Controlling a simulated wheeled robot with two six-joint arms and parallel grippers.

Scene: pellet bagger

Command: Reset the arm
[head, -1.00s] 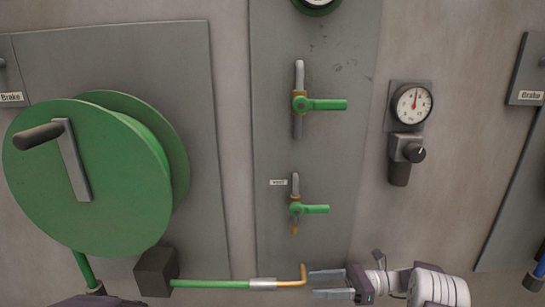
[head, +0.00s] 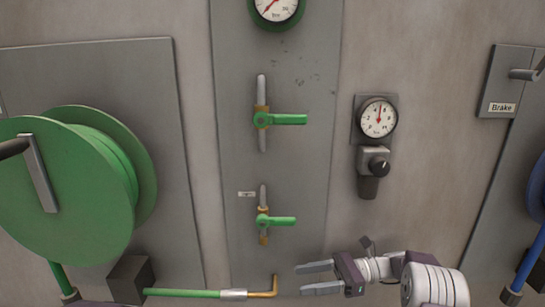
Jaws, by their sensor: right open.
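My right gripper (head: 318,277) is at the bottom centre-right of the head view, pointing left. Its two fingers are apart with nothing between them. The bent brass end of a green hose (head: 262,293) lies just left of the fingertips, with a visible space between them. My left gripper is not visible.
A green reel (head: 65,190) with a crank stands at left. A grey panel carries an upper green-handled valve (head: 288,119), a lower one (head: 280,221) and a gauge (head: 277,5). A regulator with a dial (head: 378,117) is right of it. A blue reel shows at the right edge.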

